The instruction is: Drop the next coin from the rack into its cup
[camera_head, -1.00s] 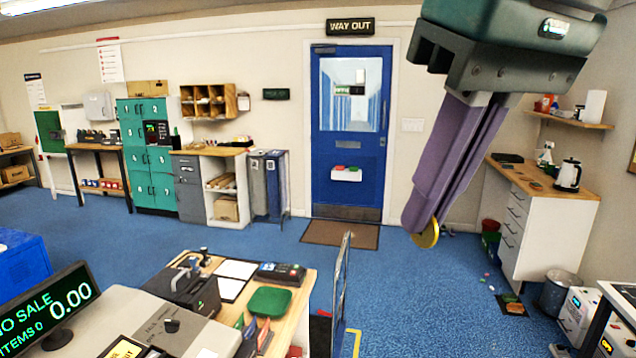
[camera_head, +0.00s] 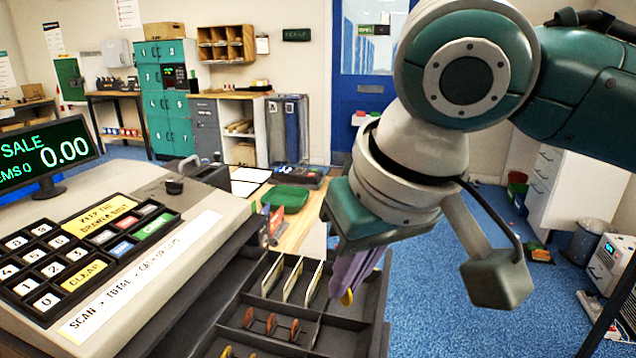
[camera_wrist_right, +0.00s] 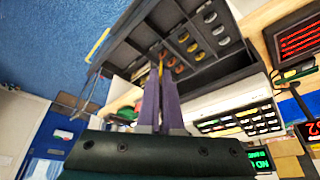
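My right gripper (camera_head: 350,284) reaches down over the right part of the open cash drawer (camera_head: 372,322), its purple fingers shut on a gold coin (camera_head: 347,298). The coin sticks out below the fingertips; in the right wrist view it is a thin yellow edge (camera_wrist_right: 161,66). Its height above the drawer is hard to judge. Copper coins (camera_head: 270,323) stand on edge in a drawer row, with gold coins (camera_head: 228,352) in a nearer row, cut by the frame. A dark, empty-looking compartment (camera_head: 342,338) lies right of the copper coins. My left gripper is out of view.
The register keypad (camera_head: 85,250) and display (camera_head: 45,155) stand left of the drawer. Cream upright plates (camera_head: 292,280) fill the drawer's back compartments. A green tray (camera_head: 287,197) lies on the counter behind.

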